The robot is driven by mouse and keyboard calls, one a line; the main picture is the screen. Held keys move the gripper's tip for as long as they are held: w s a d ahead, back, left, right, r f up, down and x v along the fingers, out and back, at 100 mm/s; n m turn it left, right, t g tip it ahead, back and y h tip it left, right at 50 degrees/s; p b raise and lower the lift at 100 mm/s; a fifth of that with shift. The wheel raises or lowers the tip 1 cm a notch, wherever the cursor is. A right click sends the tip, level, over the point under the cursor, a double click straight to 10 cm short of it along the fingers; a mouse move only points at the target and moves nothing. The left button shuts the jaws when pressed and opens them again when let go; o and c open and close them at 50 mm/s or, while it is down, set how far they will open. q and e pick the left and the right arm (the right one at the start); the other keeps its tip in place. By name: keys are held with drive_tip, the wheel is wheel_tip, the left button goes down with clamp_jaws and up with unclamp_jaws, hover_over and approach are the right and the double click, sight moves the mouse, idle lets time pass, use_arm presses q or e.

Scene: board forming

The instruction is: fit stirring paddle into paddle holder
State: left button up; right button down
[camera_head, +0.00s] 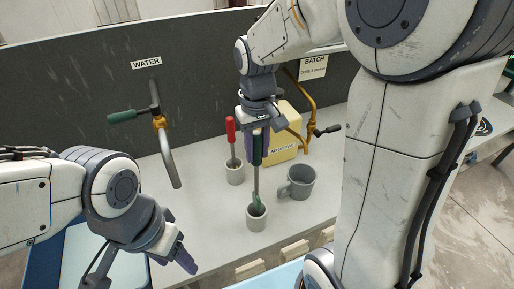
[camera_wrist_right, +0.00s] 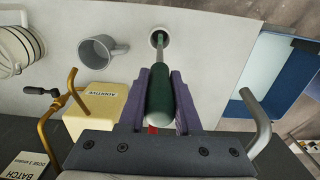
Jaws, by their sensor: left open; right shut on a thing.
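The stirring paddle has a dark green handle (camera_wrist_right: 158,98) and a grey rod (camera_head: 256,183). It stands nearly upright in the head view, and its green lower end (camera_head: 257,205) is at the mouth of the front grey paddle holder (camera_head: 257,222). How deep it sits I cannot tell. My right gripper (camera_wrist_right: 160,100) is shut on the handle, with a purple finger on each side. In the right wrist view the rod runs to the round holder (camera_wrist_right: 160,38). My left gripper (camera_head: 176,256) is open and empty at the lower left, apart from the holder.
A red-handled paddle (camera_head: 231,131) stands in a second grey holder (camera_head: 235,174) behind. A grey mug (camera_head: 299,183) is close right of the front holder.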

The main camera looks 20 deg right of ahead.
drive_tip(key=shift+f+b, duration=3.55)
drive_tip(key=shift+f, duration=1.5)
drive_tip(key=c, duration=0.5)
unclamp_jaws()
wheel_tip(320, 180, up, 10)
drive_tip(key=shift+r+b, duration=0.25)
drive_tip(key=shift+b, duration=0.05)
drive_tip(key=s+a+f+n, duration=0.2)
drive_tip(key=s+a+f, duration=0.1)
drive_tip(key=s, duration=0.3)
drive_tip(key=s+a+f+n, duration=0.2)
drive_tip(key=s+a+f, duration=0.1)
drive_tip(key=s+a, duration=0.2)
drive_tip(key=s+a+f+n+y, duration=0.1)
drive_tip(key=s+a+f+n, duration=0.1)
drive_tip(key=s, duration=0.4)
drive_tip(key=shift+s+a+f+n, duration=0.2)
drive_tip(key=shift+a+f, duration=0.25)
drive_tip(key=shift+a, duration=0.2)
drive_tip(key=shift+s+a+f+n, duration=0.2)
drive_tip(key=shift+a+f, duration=0.25)
drive_tip(key=shift+a, duration=0.2)
